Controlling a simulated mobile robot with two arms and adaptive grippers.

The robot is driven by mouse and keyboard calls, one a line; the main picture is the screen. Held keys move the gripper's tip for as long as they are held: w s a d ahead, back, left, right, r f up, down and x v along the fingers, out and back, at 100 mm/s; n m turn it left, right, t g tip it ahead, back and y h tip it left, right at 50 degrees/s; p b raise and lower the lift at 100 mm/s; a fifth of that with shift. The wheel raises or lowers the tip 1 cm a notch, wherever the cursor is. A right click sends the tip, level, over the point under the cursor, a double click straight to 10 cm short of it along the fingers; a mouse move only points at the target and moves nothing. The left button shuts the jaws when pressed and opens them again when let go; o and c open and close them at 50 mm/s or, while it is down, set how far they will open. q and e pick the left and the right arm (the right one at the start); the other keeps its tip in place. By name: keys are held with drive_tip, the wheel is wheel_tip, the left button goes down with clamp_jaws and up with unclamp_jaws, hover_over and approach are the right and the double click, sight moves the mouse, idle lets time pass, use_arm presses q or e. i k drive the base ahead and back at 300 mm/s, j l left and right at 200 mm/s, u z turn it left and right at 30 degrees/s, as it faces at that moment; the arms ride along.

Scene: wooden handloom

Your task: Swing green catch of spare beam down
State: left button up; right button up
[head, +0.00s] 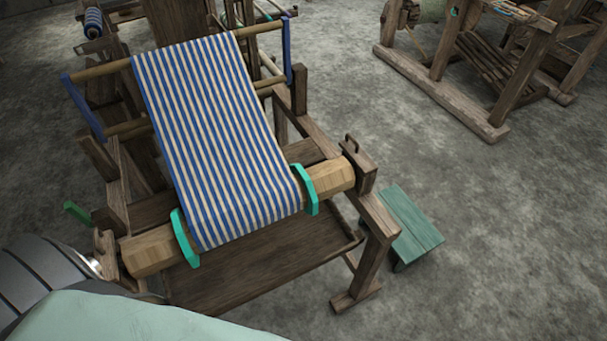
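I cannot tell for sure which part is the spare beam's green catch. A small green piece (454,11) shows on the wooden frame at the top right, beside a pale roll (432,10) cut off by the picture edge. A green lever (76,212) sticks out at the left side of the near loom, tilted. Two green collars, left (184,238) and right (305,189), sit around the near wooden beam (150,250), at either side of the striped cloth. Neither of my grippers is in view.
The near loom carries blue-and-white striped cloth (205,130) over its beam. A low green bench (405,225) stands at its right. The second wooden frame (440,95) stands at the top right. Grey floor (500,250) is clear at the right and between the frames.

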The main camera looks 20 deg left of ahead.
sight(75, 211)
drive_tip(key=k+j+z, duration=0.1)
drive_tip(key=k+j, duration=0.2)
drive_tip(key=k, duration=0.15)
drive_tip(key=k+j+z, duration=0.15)
drive_tip(key=k, duration=0.25)
drive_tip(key=k+j+z, duration=0.1)
drive_tip(key=k+j, duration=0.2)
drive_tip(key=k, duration=0.15)
drive_tip(key=k+j+z, duration=0.15)
drive_tip(key=k, duration=0.35)
drive_tip(key=k+j+z, duration=0.15)
drive_tip(key=j, duration=0.3)
drive_tip(key=k+j+z, duration=0.15)
drive_tip(key=j, duration=0.3)
drive_tip(key=k+j+z, duration=0.1)
drive_tip(key=j, duration=0.3)
drive_tip(key=k+j+z, duration=0.15)
drive_tip(key=j, duration=0.25)
drive_tip(key=j+z, duration=0.35)
drive_tip(key=j, duration=1.1)
drive_tip(key=j+z, duration=0.35)
drive_tip(key=j, duration=1.35)
drive_tip(key=i+j, duration=0.15)
drive_tip(key=u, duration=1)
drive_tip(key=k+l+u, duration=0.25)
drive_tip(key=u, duration=0.15)
drive_tip(key=k+l+u, duration=0.5)
drive_tip(key=k+u, duration=0.3)
drive_tip(key=k+l, duration=0.15)
drive_tip(key=k, duration=0.1)
